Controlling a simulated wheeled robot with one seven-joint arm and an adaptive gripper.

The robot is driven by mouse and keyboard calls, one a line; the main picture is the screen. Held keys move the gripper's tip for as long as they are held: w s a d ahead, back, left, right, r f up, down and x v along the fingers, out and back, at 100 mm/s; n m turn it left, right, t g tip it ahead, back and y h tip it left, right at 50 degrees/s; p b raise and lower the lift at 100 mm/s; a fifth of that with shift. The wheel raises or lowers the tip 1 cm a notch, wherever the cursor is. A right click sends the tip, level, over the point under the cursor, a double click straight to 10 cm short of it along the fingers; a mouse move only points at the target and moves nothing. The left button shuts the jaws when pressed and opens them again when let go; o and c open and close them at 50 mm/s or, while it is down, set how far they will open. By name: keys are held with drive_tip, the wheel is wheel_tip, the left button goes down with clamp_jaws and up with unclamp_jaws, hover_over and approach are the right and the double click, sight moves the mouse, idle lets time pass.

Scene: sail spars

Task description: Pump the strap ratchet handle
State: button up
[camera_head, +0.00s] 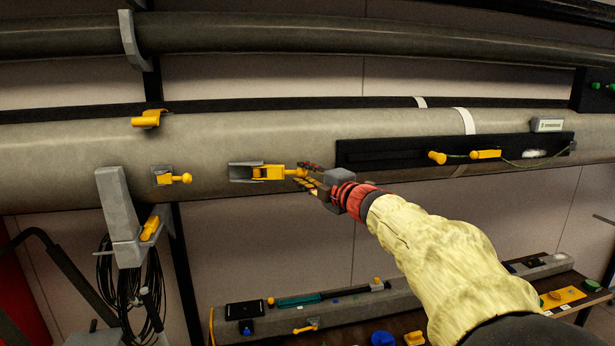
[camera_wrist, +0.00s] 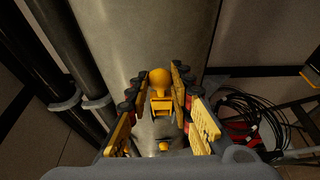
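The strap ratchet is a grey bracket (camera_head: 240,172) on the large grey spar, with a yellow handle (camera_head: 268,172) lying along it and ending in a round yellow knob (camera_head: 300,172). My gripper (camera_head: 303,174) is at the knob end, coming from the right. In the wrist view, the handle block (camera_wrist: 161,103) and knob (camera_wrist: 160,77) are between my two rows of fingers (camera_wrist: 160,90). The fingers are spread with narrow gaps either side and do not visibly pinch. Contact is hard to judge.
A yellow lever with a ball (camera_head: 182,178) is on the spar to the left. A black rail (camera_head: 370,155) with yellow handles is to the right. A grey support (camera_head: 122,215) with hanging black cables stands lower left. A bench (camera_head: 395,322) with small parts is below.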

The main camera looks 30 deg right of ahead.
drive_tip(key=shift+c, duration=1)
drive_tip(key=shift+s+a+f+b, duration=0.1)
drive_tip(key=shift+s+a+b, duration=0.5)
drive_tip(key=shift+s+a, duration=1.1)
drive_tip(key=shift+d, duration=0.1)
drive_tip(key=shift+s+a+b, duration=0.2)
drive_tip(key=shift+s+a, duration=0.2)
drive_tip(key=shift+a, duration=0.3)
drive_tip(key=shift+s+a+b, duration=0.15)
drive_tip(key=shift+s+a, duration=0.2)
drive_tip(key=shift+a, duration=0.4)
drive_tip(key=shift+s+a+b, duration=0.2)
drive_tip(key=shift+s+a, duration=0.2)
drive_tip(key=shift+a, duration=0.3)
